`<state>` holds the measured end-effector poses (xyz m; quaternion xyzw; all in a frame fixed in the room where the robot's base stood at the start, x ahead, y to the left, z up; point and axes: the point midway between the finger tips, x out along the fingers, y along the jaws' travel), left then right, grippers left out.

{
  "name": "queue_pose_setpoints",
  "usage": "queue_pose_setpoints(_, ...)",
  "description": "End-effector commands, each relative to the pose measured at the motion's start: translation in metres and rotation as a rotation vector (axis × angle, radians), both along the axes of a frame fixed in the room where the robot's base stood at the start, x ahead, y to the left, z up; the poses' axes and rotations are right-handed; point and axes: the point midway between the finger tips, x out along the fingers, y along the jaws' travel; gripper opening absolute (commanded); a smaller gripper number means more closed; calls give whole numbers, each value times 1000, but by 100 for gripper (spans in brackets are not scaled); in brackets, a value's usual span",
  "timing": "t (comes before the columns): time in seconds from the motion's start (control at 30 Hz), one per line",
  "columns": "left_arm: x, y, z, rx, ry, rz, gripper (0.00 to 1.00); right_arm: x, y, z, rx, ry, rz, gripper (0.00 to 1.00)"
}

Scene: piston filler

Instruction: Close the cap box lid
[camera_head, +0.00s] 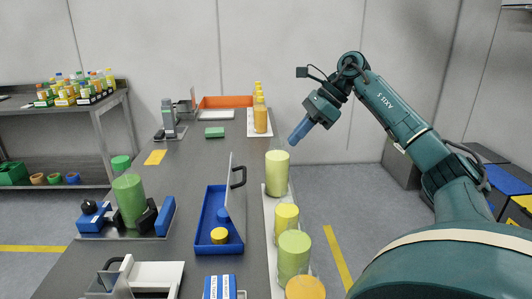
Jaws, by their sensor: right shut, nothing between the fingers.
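The cap box (204,229) is a blue open box on the grey bench, with a yellow cap (219,235) inside near its front end. Its grey lid (233,201) stands roughly upright along the box's right side, so the box is open. A black handle (240,177) sticks out to the right from the lid. My right gripper (295,138) is shut and empty, pointing down and left. It is above and beyond the box, to the right of the lid and apart from it. My left gripper is not in view.
A row of green and yellow containers (277,174) stands on a white strip (269,215) right of the box. A green container in a blue fixture (94,219) stands to the left.

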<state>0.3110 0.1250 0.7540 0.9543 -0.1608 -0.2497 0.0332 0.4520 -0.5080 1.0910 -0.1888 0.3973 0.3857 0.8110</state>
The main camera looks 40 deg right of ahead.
Motion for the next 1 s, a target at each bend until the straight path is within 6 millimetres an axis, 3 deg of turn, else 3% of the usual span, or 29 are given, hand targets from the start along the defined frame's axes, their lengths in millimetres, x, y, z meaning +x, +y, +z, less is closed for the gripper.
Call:
queue_pose_setpoints(0.47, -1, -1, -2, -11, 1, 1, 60, 36, 47, -76, 5, 4, 4, 0)
queue_pose_setpoints(0.7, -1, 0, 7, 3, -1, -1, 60, 57, 71, -76, 3, -1, 1, 0)
queue_pose_setpoints(1.0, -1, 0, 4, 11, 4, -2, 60, 61, 76, -79, 2, 0, 0, 0)
